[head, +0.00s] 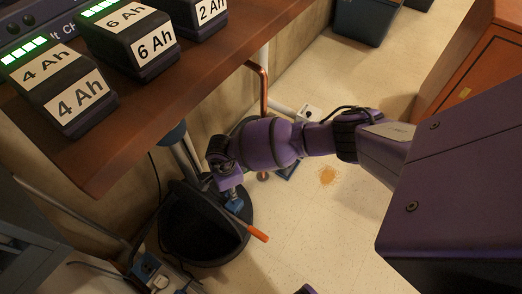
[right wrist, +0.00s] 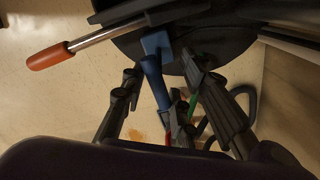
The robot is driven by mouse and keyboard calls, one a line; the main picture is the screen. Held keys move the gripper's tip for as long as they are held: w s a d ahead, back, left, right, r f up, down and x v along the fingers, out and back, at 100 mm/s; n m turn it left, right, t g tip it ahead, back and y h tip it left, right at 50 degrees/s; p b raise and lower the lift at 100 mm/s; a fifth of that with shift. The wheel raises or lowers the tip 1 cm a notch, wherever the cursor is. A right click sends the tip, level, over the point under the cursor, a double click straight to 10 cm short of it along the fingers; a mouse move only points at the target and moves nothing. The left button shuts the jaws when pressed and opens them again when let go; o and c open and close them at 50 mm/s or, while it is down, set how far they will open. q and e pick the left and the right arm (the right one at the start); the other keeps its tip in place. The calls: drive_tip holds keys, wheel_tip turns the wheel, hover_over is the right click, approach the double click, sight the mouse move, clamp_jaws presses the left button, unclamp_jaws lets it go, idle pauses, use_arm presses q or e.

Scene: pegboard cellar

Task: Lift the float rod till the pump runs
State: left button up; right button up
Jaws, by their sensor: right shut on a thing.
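My right gripper (head: 232,196) reaches from the right to the open black basin (head: 195,242) under the shelf. It is shut on a blue rod (right wrist: 155,82), which appears to be the float rod; a bit of blue also shows in the head view. In the right wrist view the rod lies between the two dark fingers, with a blue block at its far end. A metal lever with an orange grip (head: 257,234) sticks out past the basin's rim, close to the gripper. The rod's lower end is hidden, and I cannot tell if the pump runs. My left gripper is not visible.
A brown shelf (head: 185,75) with several labelled battery packs hangs above the basin, close to my right arm. A copper pipe (head: 263,95) runs down the wall. Cables and a power strip (head: 150,270) lie at lower left. The pale floor right of the basin is mostly clear.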

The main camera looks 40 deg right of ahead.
drive_tip(key=shift+o, duration=0.3)
drive_tip(key=shift+s+a+r, duration=0.15)
drive_tip(key=shift+s+r, duration=0.05)
drive_tip(key=shift+s, duration=0.1)
drive_tip(key=shift+r+p, duration=0.65)
drive_tip(key=shift+r, duration=0.1)
drive_tip(key=shift+o, duration=0.2)
drive_tip(key=shift+r, duration=0.1)
idle(0.5)
